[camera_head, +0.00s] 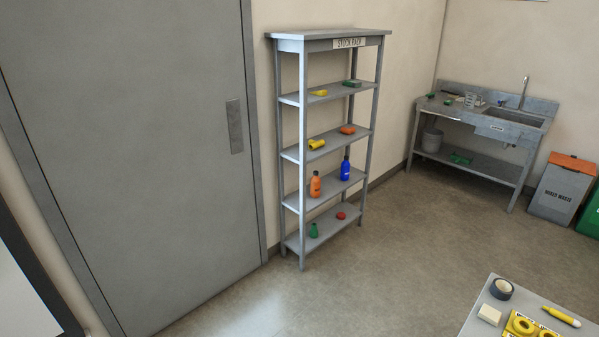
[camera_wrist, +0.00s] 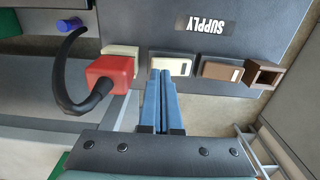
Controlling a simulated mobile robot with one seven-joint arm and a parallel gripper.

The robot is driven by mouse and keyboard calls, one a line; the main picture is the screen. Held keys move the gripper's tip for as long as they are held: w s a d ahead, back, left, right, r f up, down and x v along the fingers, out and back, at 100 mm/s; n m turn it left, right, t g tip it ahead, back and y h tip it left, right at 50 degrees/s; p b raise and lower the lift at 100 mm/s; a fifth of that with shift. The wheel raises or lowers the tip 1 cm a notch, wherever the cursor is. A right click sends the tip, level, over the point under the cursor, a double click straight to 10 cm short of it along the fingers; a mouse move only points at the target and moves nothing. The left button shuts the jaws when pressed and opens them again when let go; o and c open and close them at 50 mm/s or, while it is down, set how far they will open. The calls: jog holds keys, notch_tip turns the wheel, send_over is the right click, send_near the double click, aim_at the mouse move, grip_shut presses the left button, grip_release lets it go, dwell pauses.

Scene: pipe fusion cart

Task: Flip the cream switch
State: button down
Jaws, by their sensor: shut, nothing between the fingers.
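The cream switch (camera_wrist: 179,67) is on a dark grey panel in the wrist view, set in a dark surround. My gripper (camera_wrist: 163,74) is shut and empty, its blue fingers pointing at the panel. Its tips overlap the left part of the cream switch and hide some of it. I cannot tell whether they touch it. The switch and my gripper are not visible in the head view.
In the wrist view a brown switch (camera_wrist: 222,70) and a brown open socket (camera_wrist: 263,75) sit to the right. A red plug (camera_wrist: 111,73) with a black cable (camera_wrist: 63,78) is close on the left. A SUPPLY label (camera_wrist: 208,26) is above.

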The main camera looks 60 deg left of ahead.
jog(key=shift+f+b, duration=0.75)
jog(key=shift+f, duration=0.3)
dwell(0.4)
jog(key=shift+r, duration=0.1)
notch_tip(320, 180, up, 7)
jog(key=p, duration=0.7)
dwell(0.6)
